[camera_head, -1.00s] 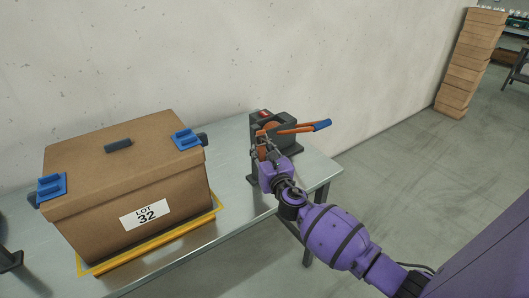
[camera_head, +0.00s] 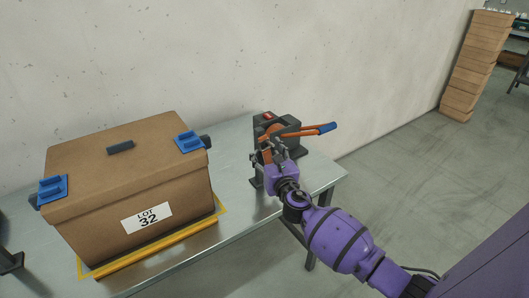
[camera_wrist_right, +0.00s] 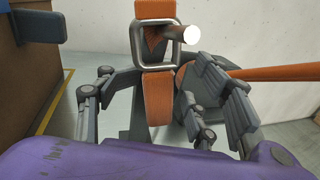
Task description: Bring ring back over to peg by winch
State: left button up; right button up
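In the right wrist view a squarish metal ring (camera_wrist_right: 137,44) sits on an orange strap (camera_wrist_right: 159,100). The peg (camera_wrist_right: 186,34), a short rod with a bright end, appears to come through the ring's opening towards the camera. My right gripper (camera_wrist_right: 155,70) is open, its dark fingers spread on either side of the strap below the ring, apparently without pinching it. In the head view the right gripper (camera_head: 268,153) is at the front of the dark winch (camera_head: 287,120), which has an orange lever with a blue grip (camera_head: 327,128). Ring and peg are hard to make out there. My left gripper is not in view.
A large brown box (camera_head: 120,180) labelled LOT 32, with blue corner pieces, stands left of the winch on the metal table (camera_head: 232,160). A yellow-marked border runs along its base. A wall is behind. Stacked boxes (camera_head: 475,65) stand far right.

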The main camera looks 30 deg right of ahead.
jog(key=shift+s+a, duration=0.1)
jog(key=shift+a, duration=0.1)
